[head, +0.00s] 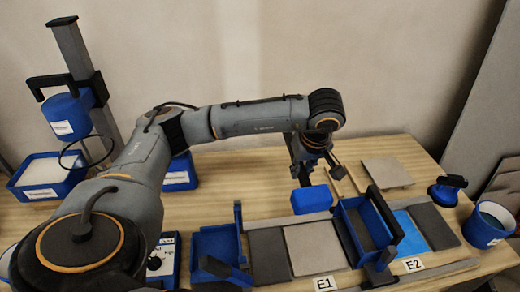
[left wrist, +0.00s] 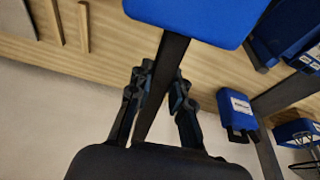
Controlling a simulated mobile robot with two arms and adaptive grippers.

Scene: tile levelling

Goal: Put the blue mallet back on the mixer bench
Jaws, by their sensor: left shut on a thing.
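The blue mallet has a blue block head (head: 311,199) and a dark handle. In the left wrist view, the handle runs between the fingers of my left gripper (left wrist: 157,98) up to the blue head (left wrist: 205,15). In the head view, my left gripper (head: 312,168) is shut on the handle, with the head hanging below it over the wooden bench (head: 235,185). I cannot tell whether the head touches the bench. The mixer stand (head: 75,50) with its blue motor (head: 68,115) is at the far left. My right gripper is not in view.
A blue box of white powder (head: 42,178) is at the left. In front are a blue tray (head: 213,243), a pale tile (head: 315,247) and a blue box frame (head: 368,228). A beige tile (head: 387,172), suction lifter (head: 447,190) and blue bucket (head: 487,226) are right.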

